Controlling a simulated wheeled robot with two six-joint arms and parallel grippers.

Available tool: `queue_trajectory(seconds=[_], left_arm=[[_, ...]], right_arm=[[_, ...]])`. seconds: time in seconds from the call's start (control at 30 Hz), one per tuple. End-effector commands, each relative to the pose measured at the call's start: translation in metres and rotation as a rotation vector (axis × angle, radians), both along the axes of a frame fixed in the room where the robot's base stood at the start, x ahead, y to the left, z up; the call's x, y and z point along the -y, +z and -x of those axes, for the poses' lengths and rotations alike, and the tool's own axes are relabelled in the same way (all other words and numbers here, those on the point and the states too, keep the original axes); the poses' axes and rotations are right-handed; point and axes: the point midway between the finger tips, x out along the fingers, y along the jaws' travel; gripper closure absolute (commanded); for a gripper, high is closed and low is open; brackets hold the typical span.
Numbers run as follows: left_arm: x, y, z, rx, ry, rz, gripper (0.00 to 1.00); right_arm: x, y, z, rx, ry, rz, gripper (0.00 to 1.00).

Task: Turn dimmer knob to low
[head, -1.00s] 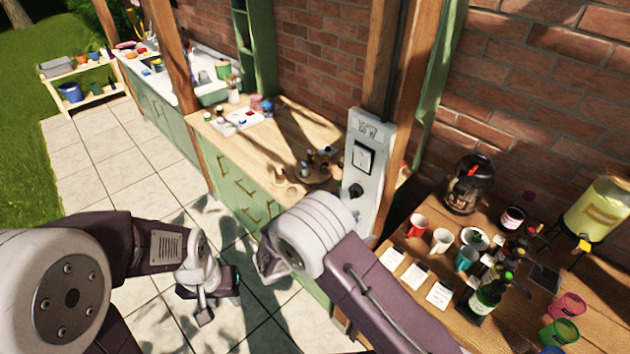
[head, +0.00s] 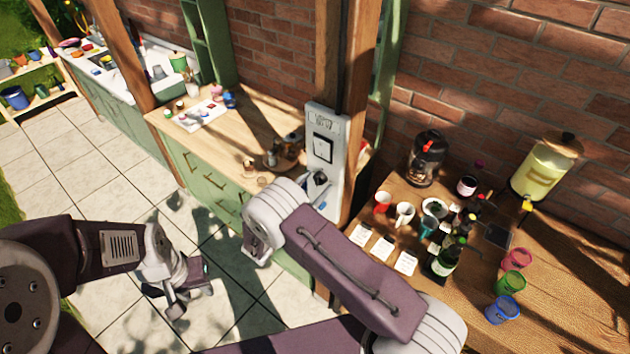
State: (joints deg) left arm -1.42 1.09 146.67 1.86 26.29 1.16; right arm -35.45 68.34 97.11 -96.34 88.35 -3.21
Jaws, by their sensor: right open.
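The pale switch panel (head: 341,134) stands upright on the wooden post, with a dark-framed rectangular plate on its upper half. The dark dimmer knob (head: 320,177) is on its lower half, small and partly covered, so its setting cannot be read. My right gripper (head: 318,193) shows only as a small part at the knob, open; the rest is hidden behind my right arm. Whether it touches the knob cannot be told. My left gripper (head: 187,292) hangs above the paving at lower left, away from the panel; its jaw opening is unclear.
A wooden counter (head: 240,125) with small pots lies left of the panel. The table (head: 560,270) at right holds mugs, bottles, cards, a coffee maker (head: 427,158), a yellow drink dispenser (head: 545,168) and coloured cups (head: 510,282). A brick wall is behind.

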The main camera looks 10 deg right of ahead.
Motion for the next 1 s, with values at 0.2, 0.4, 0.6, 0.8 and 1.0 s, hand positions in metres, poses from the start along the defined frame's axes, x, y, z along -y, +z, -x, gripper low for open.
queue_trajectory(seconds=[0.2, 0.4, 0.6, 0.8, 1.0], left_arm=[[0.0000, -0.0008, 0.0000, 0.000, 0.000, 0.000, 0.64], [0.0000, -0.0007, 0.0000, 0.000, 0.000, 0.000, 0.64], [0.0000, -0.0016, 0.0000, 0.000, 0.000, 0.000, 0.64], [0.0000, -0.0046, 0.0000, 0.000, 0.000, 0.000, 0.64], [0.0000, -0.0085, 0.0000, 0.000, 0.000, 0.000, 0.64]], right_arm=[[-0.0004, -0.0005, 0.0001, 0.000, 0.000, 0.000, 0.59], [-0.0005, -0.0003, 0.0001, 0.000, 0.001, 0.000, 1.00], [-0.0006, -0.0002, 0.0001, -0.016, 0.000, 0.013, 1.00], [-0.0008, 0.0000, -0.0003, -0.085, 0.001, 0.067, 1.00], [-0.0011, 0.0004, -0.0006, -0.214, 0.002, 0.169, 1.00]])
